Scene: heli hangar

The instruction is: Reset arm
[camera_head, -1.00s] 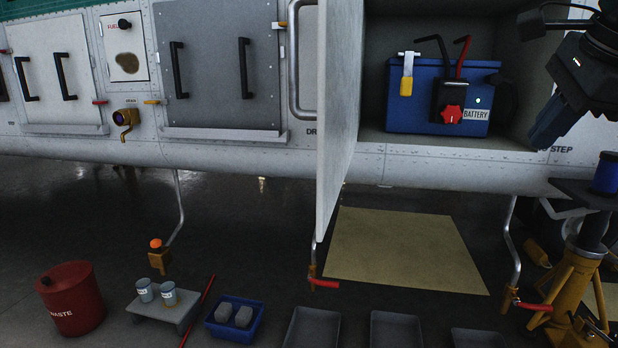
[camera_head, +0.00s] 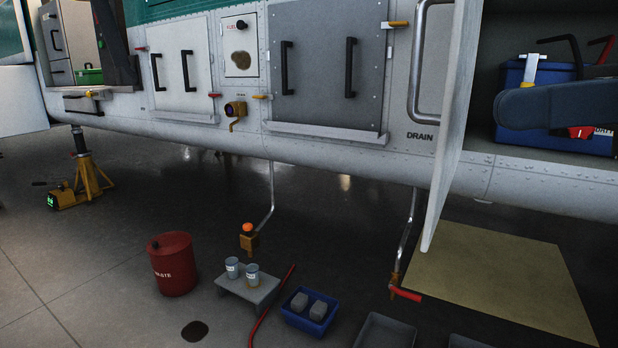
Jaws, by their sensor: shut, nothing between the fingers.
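A dark blue-grey part of my arm (camera_head: 560,108) reaches in from the right edge and crosses in front of the blue battery (camera_head: 515,140). No fingertips can be made out, so my gripper is not seen. The battery stands in an open bay. My arm hides its middle, and most of its red knob and label.
The open bay door (camera_head: 447,130) sticks out toward me left of the battery. On the floor are a red waste bin (camera_head: 173,266), a small grey stand (camera_head: 250,291) with two jars, a blue bin (camera_head: 308,322), a dark spot (camera_head: 195,331) and a yellow jack (camera_head: 85,182).

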